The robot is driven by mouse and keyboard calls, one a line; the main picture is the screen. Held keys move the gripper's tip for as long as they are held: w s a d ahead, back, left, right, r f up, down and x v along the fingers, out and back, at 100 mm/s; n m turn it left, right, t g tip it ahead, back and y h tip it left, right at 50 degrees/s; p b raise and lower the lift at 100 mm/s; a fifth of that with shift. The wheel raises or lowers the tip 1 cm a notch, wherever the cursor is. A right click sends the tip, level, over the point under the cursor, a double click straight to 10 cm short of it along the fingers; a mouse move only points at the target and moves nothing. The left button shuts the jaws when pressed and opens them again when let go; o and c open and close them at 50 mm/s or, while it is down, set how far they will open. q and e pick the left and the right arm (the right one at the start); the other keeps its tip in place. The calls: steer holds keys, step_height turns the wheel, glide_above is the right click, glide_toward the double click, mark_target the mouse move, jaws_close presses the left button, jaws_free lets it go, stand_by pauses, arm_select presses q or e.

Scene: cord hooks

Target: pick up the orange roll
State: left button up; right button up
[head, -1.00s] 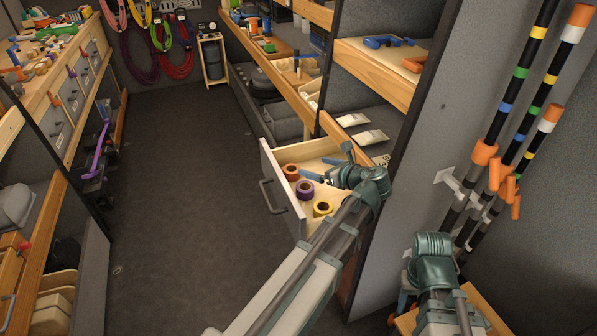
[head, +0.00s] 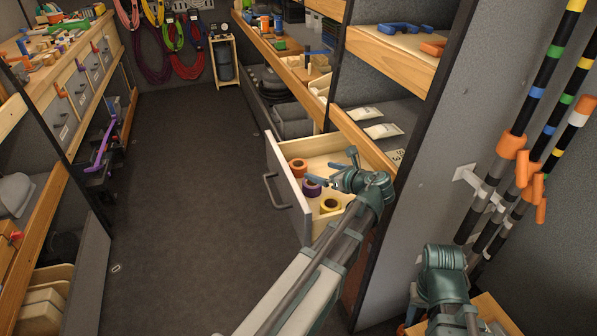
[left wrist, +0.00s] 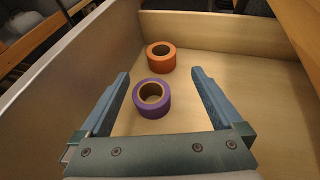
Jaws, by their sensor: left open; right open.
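The orange roll (head: 298,167) lies in the open drawer, near its far left side. In the left wrist view the orange roll (left wrist: 161,57) is beyond my fingertips, against no wall that I can make out. The purple roll (head: 311,186) is nearer; in the wrist view this purple roll (left wrist: 152,98) sits between my spread fingers. The yellow roll (head: 329,205) is at the drawer's near end. My left gripper (head: 333,168) is open and empty over the drawer; its spread fingers show in the wrist view (left wrist: 160,75). My right gripper (head: 416,300) is low at the right, mostly hidden.
The drawer (head: 290,198) has a grey front with a handle on its left and wooden walls. Shelves (head: 390,60) rise just behind it. A panel with striped poles (head: 490,195) stands at the right.

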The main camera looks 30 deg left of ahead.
arm_select(q)
steer(key=b, duration=0.2)
glide_toward(295, 163)
steer(key=shift+s+d+r, duration=0.2)
steer(key=shift+s+d, duration=0.05)
steer(key=shift+d, duration=0.15)
steer(key=shift+w+a+f, duration=0.1)
steer(key=shift+w+a, duration=0.1)
steer(key=shift+a, duration=0.3)
steer(key=b+x, duration=0.2)
steer(key=x, duration=0.3)
steer(key=shift+w+f, duration=0.1)
steer(key=shift+f, duration=0.05)
steer(key=c, duration=1.3)
